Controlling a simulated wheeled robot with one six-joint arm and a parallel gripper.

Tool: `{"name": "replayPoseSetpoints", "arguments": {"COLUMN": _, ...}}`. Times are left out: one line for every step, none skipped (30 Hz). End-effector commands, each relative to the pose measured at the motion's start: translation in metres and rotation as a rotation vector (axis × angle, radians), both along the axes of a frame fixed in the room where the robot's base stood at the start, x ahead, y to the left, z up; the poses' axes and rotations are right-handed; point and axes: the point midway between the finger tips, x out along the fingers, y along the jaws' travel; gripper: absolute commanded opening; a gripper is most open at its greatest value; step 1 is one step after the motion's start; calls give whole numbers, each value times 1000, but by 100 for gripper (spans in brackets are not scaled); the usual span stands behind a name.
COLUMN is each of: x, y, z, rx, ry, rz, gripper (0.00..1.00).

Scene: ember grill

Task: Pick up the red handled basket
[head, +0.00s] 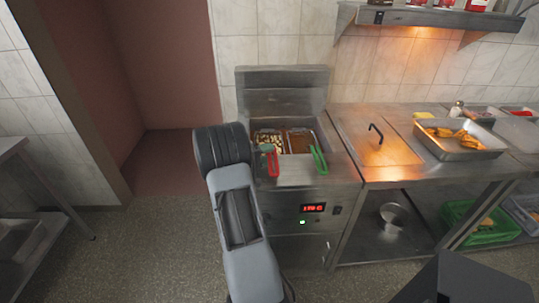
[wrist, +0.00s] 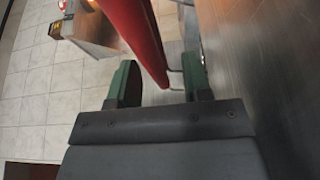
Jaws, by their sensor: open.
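The red handled basket (head: 273,163) sits in the left well of the fryer, its red handle pointing towards the front; light pieces of food show in that well. In the wrist view the red handle (wrist: 142,38) runs down from the top towards the gap between my fingers. My gripper (wrist: 160,85) is open, with one dark green finger on each side of the handle's lower end. I cannot tell how far the handle reaches between them. In the head view my arm hides part of the fryer's left side and most of my gripper.
A green handled basket (head: 319,160) is in the fryer's (head: 300,196) right well. To the right, a steel counter (head: 347,130) holds a tray (head: 465,150) of golden food. A pot (head: 392,216) and a green crate (head: 455,222) stand below. A shelf (head: 440,17) hangs above.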

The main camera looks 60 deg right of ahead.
Motion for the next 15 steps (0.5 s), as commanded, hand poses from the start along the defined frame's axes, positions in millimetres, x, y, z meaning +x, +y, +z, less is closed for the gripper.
{"name": "replayPoseSetpoints", "arguments": {"x": -4, "y": -5, "z": 1, "rx": 0, "ry": 0, "rz": -2, "gripper": 45}}
{"name": "replayPoseSetpoints", "arguments": {"x": -5, "y": -8, "z": 1, "rx": -1, "ry": 1, "rz": -1, "gripper": 45}}
{"name": "replayPoseSetpoints", "arguments": {"x": -7, "y": -11, "z": 1, "rx": -1, "ry": 1, "rz": -1, "gripper": 45}}
{"name": "replayPoseSetpoints", "arguments": {"x": -8, "y": -12, "z": 1, "rx": 0, "ry": 0, "rz": -1, "gripper": 45}}
{"name": "replayPoseSetpoints", "arguments": {"x": -9, "y": -14, "z": 1, "rx": 0, "ry": 0, "rz": -1, "gripper": 45}}
{"name": "replayPoseSetpoints", "arguments": {"x": -9, "y": -15, "z": 1, "rx": 0, "ry": 0, "rz": 0, "gripper": 45}}
{"name": "replayPoseSetpoints", "arguments": {"x": -10, "y": -16, "z": 0, "rx": 0, "ry": 0, "rz": 1, "gripper": 45}}
{"name": "replayPoseSetpoints", "arguments": {"x": -10, "y": -16, "z": 0, "rx": 0, "ry": 0, "rz": 1, "gripper": 45}}
{"name": "replayPoseSetpoints", "arguments": {"x": -10, "y": -16, "z": 0, "rx": 0, "ry": 0, "rz": 1, "gripper": 45}}
{"name": "replayPoseSetpoints", "arguments": {"x": -10, "y": -16, "z": 0, "rx": 0, "ry": 0, "rz": 2, "gripper": 45}}
{"name": "replayPoseSetpoints", "arguments": {"x": -10, "y": -16, "z": 0, "rx": 0, "ry": 0, "rz": 2, "gripper": 45}}
{"name": "replayPoseSetpoints", "arguments": {"x": -10, "y": -16, "z": 0, "rx": 0, "ry": 0, "rz": 2, "gripper": 45}}
{"name": "replayPoseSetpoints", "arguments": {"x": -10, "y": -16, "z": 0, "rx": 0, "ry": 0, "rz": 2, "gripper": 45}}
{"name": "replayPoseSetpoints", "arguments": {"x": -10, "y": -16, "z": 0, "rx": 0, "ry": 0, "rz": 1, "gripper": 45}}
{"name": "replayPoseSetpoints", "arguments": {"x": -10, "y": -16, "z": 0, "rx": 0, "ry": 0, "rz": 1, "gripper": 41}}
